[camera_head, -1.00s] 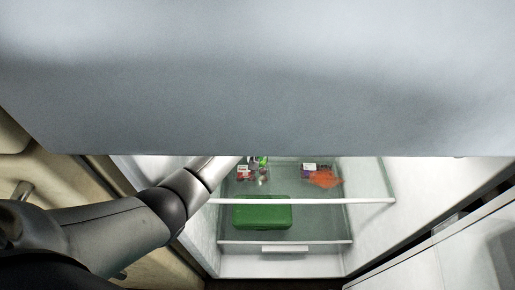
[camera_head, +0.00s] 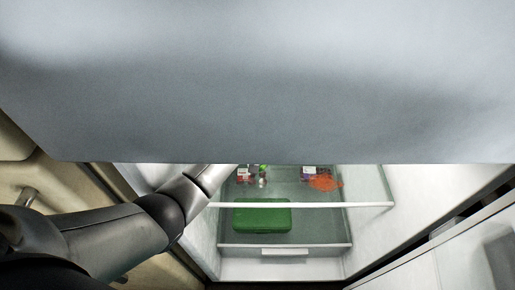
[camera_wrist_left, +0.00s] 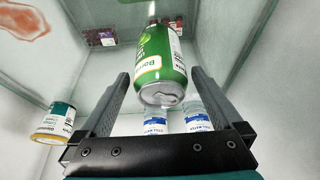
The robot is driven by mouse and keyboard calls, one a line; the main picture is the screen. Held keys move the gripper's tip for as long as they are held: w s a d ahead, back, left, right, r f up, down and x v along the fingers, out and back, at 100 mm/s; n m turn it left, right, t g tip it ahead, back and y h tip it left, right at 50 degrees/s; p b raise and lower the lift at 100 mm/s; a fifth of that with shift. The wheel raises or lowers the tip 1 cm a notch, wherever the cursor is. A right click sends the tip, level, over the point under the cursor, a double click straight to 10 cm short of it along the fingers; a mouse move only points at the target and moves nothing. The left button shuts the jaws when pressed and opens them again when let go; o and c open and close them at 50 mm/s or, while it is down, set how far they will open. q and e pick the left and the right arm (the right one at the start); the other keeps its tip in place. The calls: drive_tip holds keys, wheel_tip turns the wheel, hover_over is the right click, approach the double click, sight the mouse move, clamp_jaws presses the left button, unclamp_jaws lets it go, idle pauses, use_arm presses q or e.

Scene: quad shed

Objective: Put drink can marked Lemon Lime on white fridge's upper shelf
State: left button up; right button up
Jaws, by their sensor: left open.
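A green drink can (camera_wrist_left: 160,65) shows in the left wrist view, its silver top facing the camera. I cannot read a flavour name on it. My left gripper (camera_wrist_left: 160,85) is open, with one finger on each side of the can and a gap showing at the left finger. Whether the can rests on the shelf is unclear. In the head view, the white fridge's (camera_head: 290,266) top hides the gripper. My left arm reaches into the fridge from the left. The upper shelf's front edge (camera_head: 330,205) is in view. My right gripper is out of view.
A green box (camera_head: 262,215) sits below the shelf edge. An orange item (camera_head: 325,183) and small packages (camera_head: 243,176) lie deeper inside. In the wrist view, white-blue cans (camera_wrist_left: 197,115) and a white-green tin (camera_wrist_left: 54,122) stand near the fingers. The shelf's right part looks clear.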

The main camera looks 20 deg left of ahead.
use_arm(q)
drive_tip(key=shift+p+v, duration=1.05)
drive_tip(key=shift+v, duration=1.95)
